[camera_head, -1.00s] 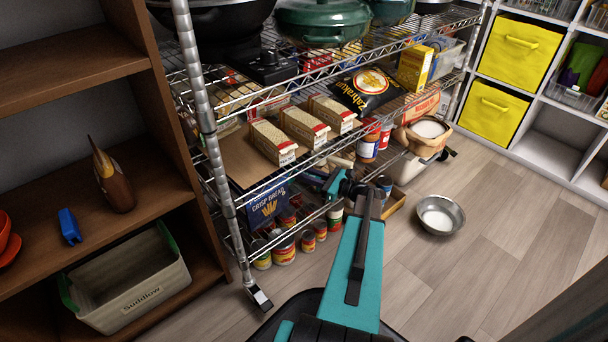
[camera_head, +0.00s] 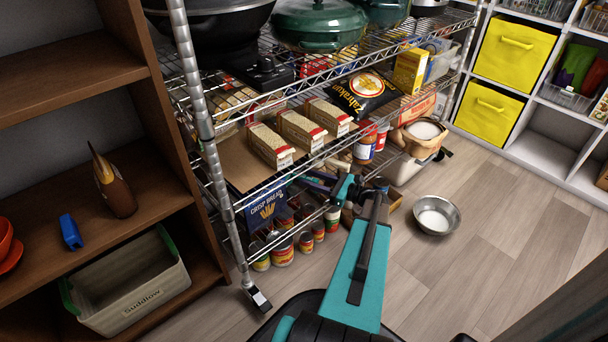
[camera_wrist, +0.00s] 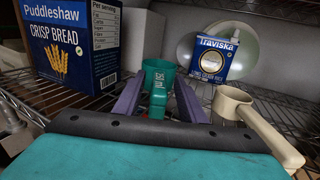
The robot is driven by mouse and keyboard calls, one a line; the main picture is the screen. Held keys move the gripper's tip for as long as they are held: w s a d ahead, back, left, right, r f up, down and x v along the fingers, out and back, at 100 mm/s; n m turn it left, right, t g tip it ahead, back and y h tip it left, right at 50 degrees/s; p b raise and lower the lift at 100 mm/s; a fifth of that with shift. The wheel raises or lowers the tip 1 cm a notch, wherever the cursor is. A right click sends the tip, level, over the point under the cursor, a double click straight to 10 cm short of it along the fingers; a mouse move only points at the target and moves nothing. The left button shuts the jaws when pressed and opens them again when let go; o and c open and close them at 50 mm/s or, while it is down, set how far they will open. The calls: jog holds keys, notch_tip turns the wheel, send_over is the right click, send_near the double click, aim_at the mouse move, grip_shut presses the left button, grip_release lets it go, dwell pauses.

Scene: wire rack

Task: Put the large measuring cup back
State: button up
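In the wrist view, my gripper (camera_wrist: 159,80) has its two purple fingers apart. A green measuring cup (camera_wrist: 160,73) is ahead of it on a wire shelf, with its marked handle pointing back between the fingers. I see gaps on both sides of the handle. A cream measuring cup (camera_wrist: 233,101) is to the right, its long handle pointing toward the lower right. I cannot tell which cup is the large one. In the head view, my arm reaches to the lower part of the wire rack (camera_head: 222,185), and the cups are not clear there.
A blue crisp bread box (camera_wrist: 72,45) stands left of my gripper, and a blue Traviska box (camera_wrist: 213,58) stands behind the cups. Several cans (camera_head: 283,254) stand low in the rack. A metal bowl (camera_head: 437,215) is on the floor, with open floor to its right.

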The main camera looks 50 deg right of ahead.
jog(key=p+v, duration=0.2)
jog(key=v, duration=0.5)
jog(key=shift+r, duration=0.1)
jog(key=shift+s+d, duration=0.15)
jog(key=shift+s, duration=0.35)
